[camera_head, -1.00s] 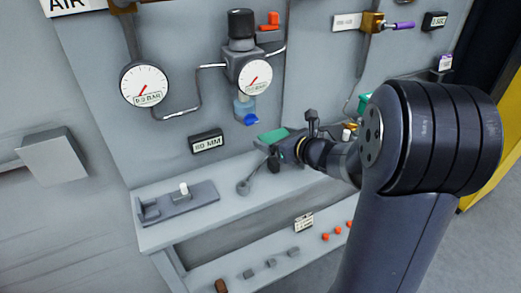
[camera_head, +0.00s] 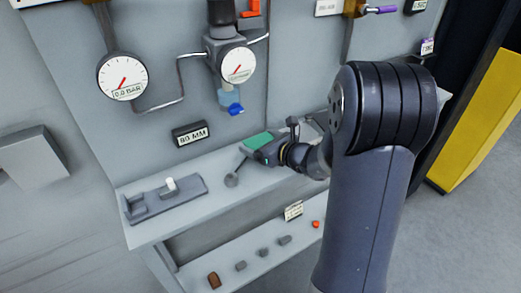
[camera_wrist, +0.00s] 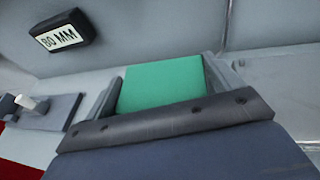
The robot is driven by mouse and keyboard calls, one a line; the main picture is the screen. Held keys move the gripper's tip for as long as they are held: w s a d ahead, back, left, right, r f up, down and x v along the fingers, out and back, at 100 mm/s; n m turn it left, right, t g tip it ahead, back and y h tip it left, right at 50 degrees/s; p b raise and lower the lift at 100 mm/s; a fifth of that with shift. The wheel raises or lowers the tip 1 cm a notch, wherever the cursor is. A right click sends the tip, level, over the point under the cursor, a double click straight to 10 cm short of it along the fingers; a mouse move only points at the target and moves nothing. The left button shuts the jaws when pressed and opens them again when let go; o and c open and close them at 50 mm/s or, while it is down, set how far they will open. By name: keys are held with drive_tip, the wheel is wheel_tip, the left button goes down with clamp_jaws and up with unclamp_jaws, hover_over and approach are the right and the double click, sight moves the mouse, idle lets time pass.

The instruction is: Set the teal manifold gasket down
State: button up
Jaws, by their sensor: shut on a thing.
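The teal manifold gasket (camera_wrist: 162,84) is a flat green piece between the two fingers of my gripper (camera_wrist: 163,88) in the wrist view. In the head view the gasket (camera_head: 257,141) shows as a small green patch at the end of my gripper (camera_head: 254,148), over the upper grey shelf (camera_head: 150,233). My gripper is shut on it. I cannot tell whether the gasket's underside touches the shelf.
A grey fixture with a white peg (camera_head: 170,184) stands on the shelf to the left. A dark round-ended part (camera_head: 231,180) is just left of my gripper. An "80 MM" display (camera_head: 190,133) and gauges (camera_head: 122,77) are on the wall panel. Small parts (camera_head: 240,266) lie on the lower shelf.

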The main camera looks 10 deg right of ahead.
drive_tip(key=shift+f, duration=1.3)
drive_tip(key=shift+f+b, duration=0.3)
drive_tip(key=shift+b, duration=0.2)
drive_tip(key=o, duration=0.8)
drive_tip(key=shift+r, duration=0.1)
drive_tip(key=shift+c, duration=0.2)
drive_tip(key=shift+p, duration=0.5)
